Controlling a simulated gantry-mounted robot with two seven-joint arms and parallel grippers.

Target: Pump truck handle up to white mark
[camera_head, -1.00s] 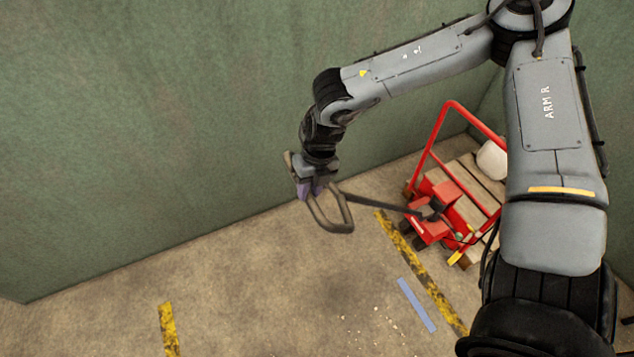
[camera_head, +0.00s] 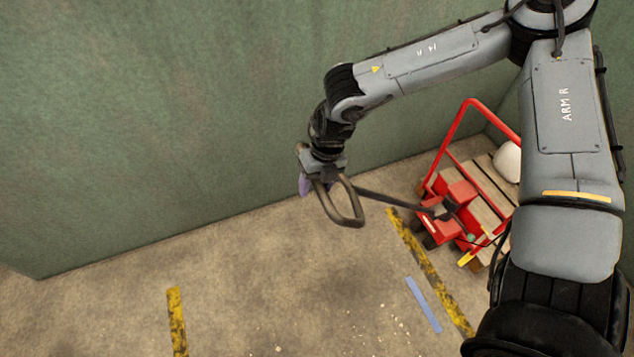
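The red pump truck (camera_head: 462,200) stands on the floor at the right, by the wall. Its dark tow bar (camera_head: 395,200) slopes out to the left from the truck and ends in a grey looped handle (camera_head: 357,215). My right gripper (camera_head: 318,180) comes down from above onto the loop's upper left part. It appears shut on the handle, though its fingers are partly hidden; a purple part shows beside it. I see no white mark in the view. My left gripper is not in view.
A pallet with a white sack (camera_head: 508,160) is behind the truck's red frame. Yellow-black floor strips (camera_head: 177,322) and a blue strip (camera_head: 424,303) mark the floor. Pale crumbs (camera_head: 372,325) are scattered in front.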

